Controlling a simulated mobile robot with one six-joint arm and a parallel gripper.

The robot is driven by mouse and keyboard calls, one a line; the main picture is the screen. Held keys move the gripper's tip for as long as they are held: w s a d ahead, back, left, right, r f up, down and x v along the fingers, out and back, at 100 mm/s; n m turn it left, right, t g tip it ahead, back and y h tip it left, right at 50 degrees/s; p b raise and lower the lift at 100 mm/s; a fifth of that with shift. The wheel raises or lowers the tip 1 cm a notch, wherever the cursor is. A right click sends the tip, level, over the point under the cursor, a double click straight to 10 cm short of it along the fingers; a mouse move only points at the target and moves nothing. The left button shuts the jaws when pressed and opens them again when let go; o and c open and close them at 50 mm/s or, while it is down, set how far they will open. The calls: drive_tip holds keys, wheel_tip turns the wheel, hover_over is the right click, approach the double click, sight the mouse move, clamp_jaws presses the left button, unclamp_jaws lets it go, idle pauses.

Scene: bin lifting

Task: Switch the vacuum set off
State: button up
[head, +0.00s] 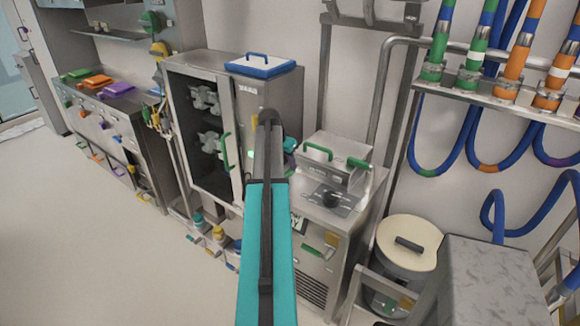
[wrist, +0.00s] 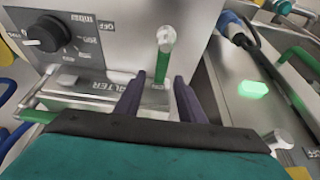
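A steel unit with a boxy top (head: 335,165) stands right of centre in the head view; a black knob (head: 332,200) sits on its front ledge. In the wrist view a grey panel (wrist: 95,50) carries a black rotary knob (wrist: 45,35) beside printed marks, one reading OFF. A green lever with a pale round end (wrist: 163,55) stands right of the knob. My gripper (wrist: 161,80) is open, its two dark fingers pointing toward the lever's lower part; I cannot tell whether they touch it. The head view does not show the fingers clearly.
A lit green button (wrist: 253,89) lies right of my fingers. A steel cabinet (head: 243,120) with a blue-rimmed lid (head: 260,66) stands to the left. A lidded drum (head: 408,243) and hose rack (head: 500,95) stand right. The left floor (head: 90,250) is clear.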

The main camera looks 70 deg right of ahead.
sight(290, 171)
drive_tip(key=shift+p+x, duration=0.5)
drive_tip(key=shift+x, duration=1.65)
clamp_jaws()
drive_tip(key=shift+s+d, duration=0.1)
drive_tip(key=shift+d, duration=0.3)
drive_tip(key=shift+a, duration=0.2)
drive_tip(key=shift+s, duration=0.15)
